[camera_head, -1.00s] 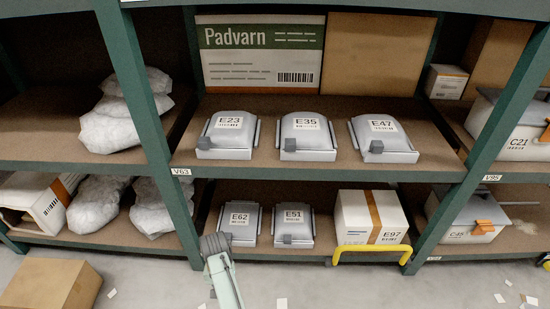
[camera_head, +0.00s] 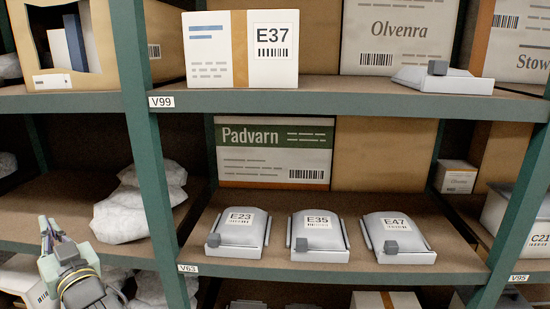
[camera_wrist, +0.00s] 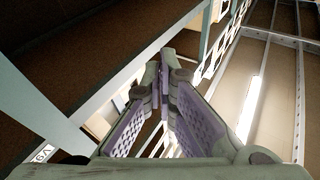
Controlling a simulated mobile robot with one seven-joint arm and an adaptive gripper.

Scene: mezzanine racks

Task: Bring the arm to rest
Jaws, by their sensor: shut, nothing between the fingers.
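My gripper (camera_head: 46,232) shows at the lower left of the head view, in front of the left bay of the rack. It points upward, and its fingers are closed together with nothing between them. In the wrist view, the two fingers (camera_wrist: 165,75) meet at their tips, with shelf edges and a rack post behind them. It holds no object. The rest of my arm runs out of the head view at the bottom left.
A green rack post (camera_head: 160,190) stands right of my gripper. White wrapped bundles (camera_head: 136,208) lie on the shelf behind it. Bins E23 (camera_head: 240,232), E35 (camera_head: 320,239) and E47 (camera_head: 398,240) sit on the middle shelf. Box E37 (camera_head: 215,75) stands above.

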